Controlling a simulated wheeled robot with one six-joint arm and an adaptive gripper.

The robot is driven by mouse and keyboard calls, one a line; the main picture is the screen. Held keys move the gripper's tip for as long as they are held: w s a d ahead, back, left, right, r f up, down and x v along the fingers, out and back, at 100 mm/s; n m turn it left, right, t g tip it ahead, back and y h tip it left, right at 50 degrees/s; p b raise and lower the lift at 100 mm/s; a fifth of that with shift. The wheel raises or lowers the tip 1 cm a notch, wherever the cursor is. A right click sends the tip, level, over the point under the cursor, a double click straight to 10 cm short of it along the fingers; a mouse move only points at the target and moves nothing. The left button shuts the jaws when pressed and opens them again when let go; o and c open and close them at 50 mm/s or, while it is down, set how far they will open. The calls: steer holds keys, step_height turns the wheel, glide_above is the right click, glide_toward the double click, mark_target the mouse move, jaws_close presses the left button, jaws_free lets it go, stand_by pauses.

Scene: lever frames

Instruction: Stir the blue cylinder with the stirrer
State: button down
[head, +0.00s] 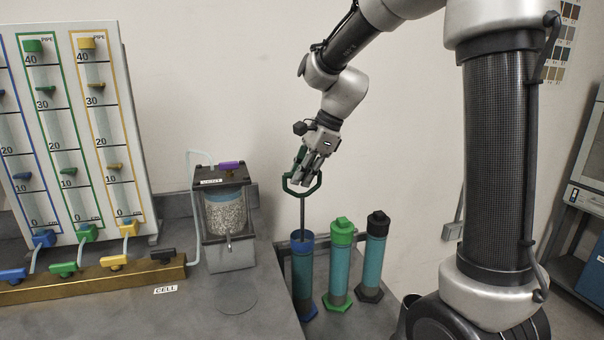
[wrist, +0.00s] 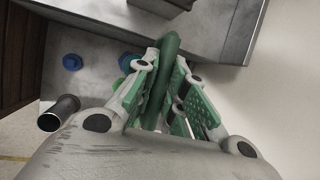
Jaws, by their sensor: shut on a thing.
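The blue cylinder (head: 303,270) stands upright at the left of a row of three, with a blue rim, a blue foot and no cap. The stirrer has a green looped handle (head: 289,183) and a thin dark rod (head: 302,218). My gripper (head: 304,180) is shut on the green handle above the blue cylinder. The rod hangs about upright, and its lower end appears to pass into the blue rim; the tip is hidden. In the wrist view the handle (wrist: 168,50) lies between the green finger pads of my gripper (wrist: 165,85).
A green-capped cylinder (head: 341,262) and a black-capped cylinder (head: 374,258) stand close on the right. A clear cell (head: 226,212) and a brass manifold (head: 90,285) with coloured valves are on the grey bench to the left. A scaled panel (head: 75,130) stands behind.

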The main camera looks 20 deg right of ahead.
mark_target(306, 193)
steer(key=shift+f, duration=0.1)
steer(key=shift+f, duration=3.6)
steer(key=shift+r, duration=3.75)
steer(key=shift+r, duration=2.85)
